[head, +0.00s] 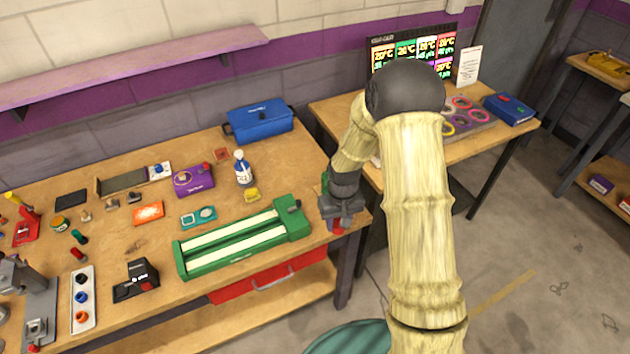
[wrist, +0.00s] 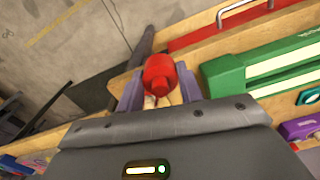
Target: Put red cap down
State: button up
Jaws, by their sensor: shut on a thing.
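The red cap (wrist: 159,76) is held between the two fingers of my gripper (wrist: 160,92) in the wrist view. My gripper is shut on it. In the head view, my gripper (head: 340,212) points down at the front right corner of the workbench (head: 300,165), just right of the green slot track (head: 240,238). A bit of the red cap (head: 337,227) shows below the fingers there. I cannot tell whether the cap touches the bench top. The track has two pale lanes and a raised green block at its right end.
A spray bottle (head: 243,168), a purple box (head: 193,180) and a blue toolbox (head: 258,121) stand behind the track. The bench edge is close to my gripper.

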jog(key=s+d+f+m+b, duration=0.1)
jog(key=d+f, duration=0.4)
jog(key=f, duration=0.5)
jog(key=shift+s+d+m, duration=0.15)
jog(key=shift+m, duration=0.55)
jog(key=shift+d, duration=0.1)
